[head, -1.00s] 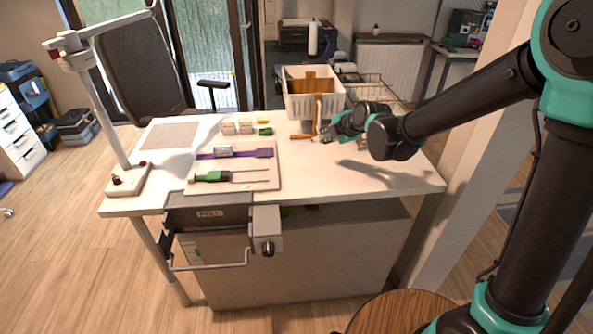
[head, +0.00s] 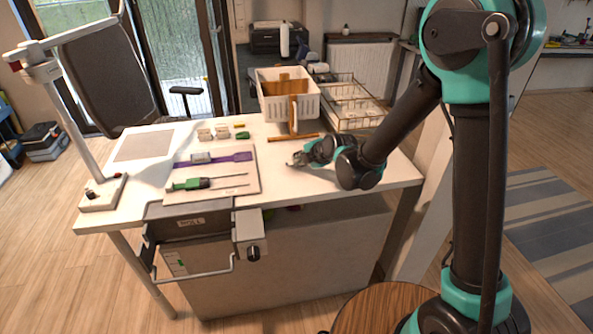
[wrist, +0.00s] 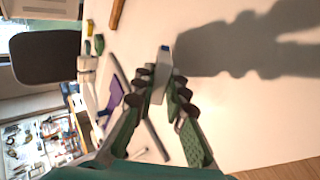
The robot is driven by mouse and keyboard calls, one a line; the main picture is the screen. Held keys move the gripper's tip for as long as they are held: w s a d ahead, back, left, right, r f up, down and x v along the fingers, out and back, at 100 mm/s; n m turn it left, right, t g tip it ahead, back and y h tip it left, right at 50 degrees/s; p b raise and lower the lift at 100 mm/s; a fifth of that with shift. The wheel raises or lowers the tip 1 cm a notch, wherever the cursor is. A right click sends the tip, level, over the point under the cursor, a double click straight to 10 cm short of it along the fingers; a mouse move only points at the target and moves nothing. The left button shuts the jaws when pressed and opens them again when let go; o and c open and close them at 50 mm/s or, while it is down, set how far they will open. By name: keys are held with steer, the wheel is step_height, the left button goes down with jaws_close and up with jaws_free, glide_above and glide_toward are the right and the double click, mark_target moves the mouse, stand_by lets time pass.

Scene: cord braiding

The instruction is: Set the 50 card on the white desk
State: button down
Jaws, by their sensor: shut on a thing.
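The white desk (head: 300,185) fills the middle of the head view, and its pale top also fills much of the wrist view (wrist: 240,110). My gripper (head: 297,160) is low over the desk top, right of the tool board and in front of the white crate. In the wrist view, my gripper (wrist: 161,82) is shut on a small pale card (wrist: 162,62) with a blue end, held between the fingertips. No number can be read on it. I cannot tell whether it touches the desk; a broad arm shadow falls beside it.
A board (head: 245,187) holds a green screwdriver (head: 190,184) and a purple tool (head: 235,157). Small beige blocks (head: 205,134) lie behind it. A white crate (head: 272,110), a wooden stick (head: 292,137) and a wire rack (head: 365,120) are at the back. The desk's front right is clear.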

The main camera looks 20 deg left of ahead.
steer(key=shift+f, duration=0.35)
steer(key=c, duration=1.7)
jaws_free()
steer(key=shift+v, duration=4.05)
